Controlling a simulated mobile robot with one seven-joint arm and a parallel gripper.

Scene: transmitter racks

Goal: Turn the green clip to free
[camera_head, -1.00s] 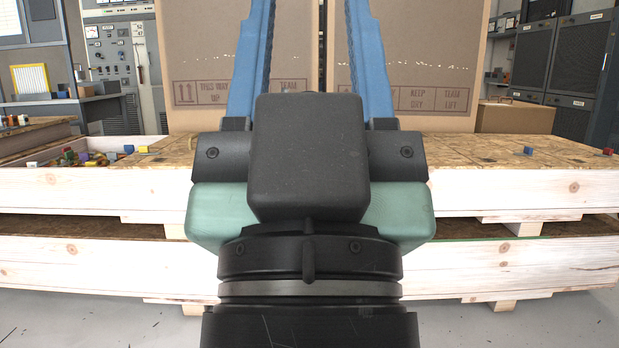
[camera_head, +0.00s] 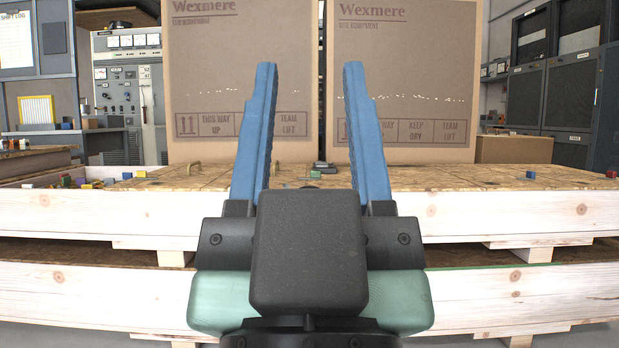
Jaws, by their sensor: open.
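My gripper (camera_head: 310,68) is open, its two blue fingers pointing up and away over the pallet deck, with nothing between the tips. A small green piece (camera_head: 315,174) lies on the deck, seen in the gap between the fingers just above my gripper's dark housing. It may be the green clip, but it is too small to tell its shape or how it is turned. A small dark piece (camera_head: 321,165) sits just behind it. My gripper's body hides the deck's near middle.
Two large cardboard boxes, left (camera_head: 215,90) and right (camera_head: 440,95), stand behind with a narrow gap between. Small coloured blocks lie at left; a blue block (camera_head: 530,174) and a red block (camera_head: 611,174) lie at right. The pallet's pale front boards (camera_head: 520,212) face me.

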